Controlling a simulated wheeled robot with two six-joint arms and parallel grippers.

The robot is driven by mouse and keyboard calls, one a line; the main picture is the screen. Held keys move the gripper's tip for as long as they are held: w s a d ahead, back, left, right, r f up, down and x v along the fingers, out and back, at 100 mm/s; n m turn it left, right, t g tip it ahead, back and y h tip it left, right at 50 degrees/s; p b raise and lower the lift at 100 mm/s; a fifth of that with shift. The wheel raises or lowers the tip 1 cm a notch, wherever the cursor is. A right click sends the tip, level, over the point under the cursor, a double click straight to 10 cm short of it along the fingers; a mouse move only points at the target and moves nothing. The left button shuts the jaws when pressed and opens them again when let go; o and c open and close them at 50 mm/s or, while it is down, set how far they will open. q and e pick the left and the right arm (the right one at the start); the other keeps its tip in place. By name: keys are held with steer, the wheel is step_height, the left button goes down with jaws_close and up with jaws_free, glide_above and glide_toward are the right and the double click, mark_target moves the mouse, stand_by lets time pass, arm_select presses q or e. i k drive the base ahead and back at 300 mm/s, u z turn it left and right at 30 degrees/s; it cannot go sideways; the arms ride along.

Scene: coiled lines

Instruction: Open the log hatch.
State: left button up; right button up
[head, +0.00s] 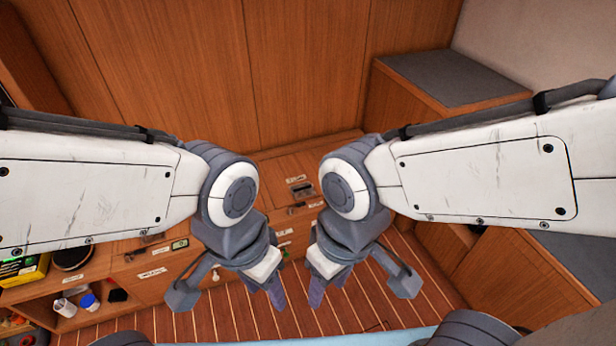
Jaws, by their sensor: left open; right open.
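A wooden cabinet stands ahead, with a small white label (297,180) and a dark recessed latch or handle (302,190) on its top. More labelled fronts show below, one with a label (152,273) at the left. The labels are too small to read, so I cannot tell which panel is the log hatch. My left gripper (276,291) is open and empty, pointing down in front of the cabinet. My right gripper (317,291) is open and empty just to its right. Neither visibly touches a panel. My arms and wrists hide much of the cabinet.
A grey-topped wooden bench (450,77) stands at the right. Striped wooden floor (237,319) is clear below.

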mark_target(291, 179)
steer(key=z, duration=0.2)
steer(key=i, duration=1.3)
steer(key=u, duration=0.2)
